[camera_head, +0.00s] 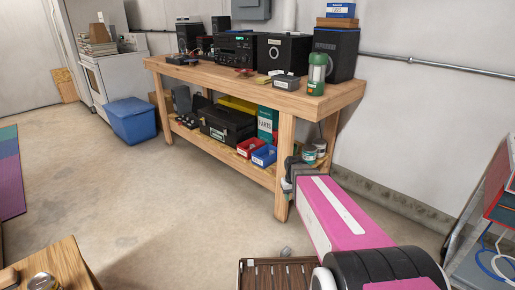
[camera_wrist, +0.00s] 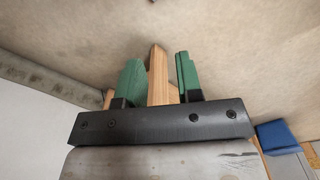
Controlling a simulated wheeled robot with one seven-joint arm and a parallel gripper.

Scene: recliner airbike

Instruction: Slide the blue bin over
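A small blue open bin (camera_head: 264,156) sits on the lower shelf of the wooden workbench, beside a red bin (camera_head: 250,147). A larger blue lidded tote (camera_head: 133,122) stands on the floor left of the bench. My gripper (camera_head: 289,183) is by the bench's front right leg, to the right of the small bin and apart from it. In the wrist view, its green fingers (camera_wrist: 158,72) are spread, with a wooden post (camera_wrist: 158,70) showing between them; whether they touch it is unclear. A blue object (camera_wrist: 277,138) shows at the right there, perhaps the small bin.
The workbench (camera_head: 340,97) carries audio gear and a green lantern (camera_head: 317,74). A black toolbox (camera_head: 227,124) and cans (camera_head: 310,153) share the lower shelf. A tool tray (camera_head: 276,264) and wooden surface (camera_head: 55,267) are in the foreground. The floor in front is mostly clear.

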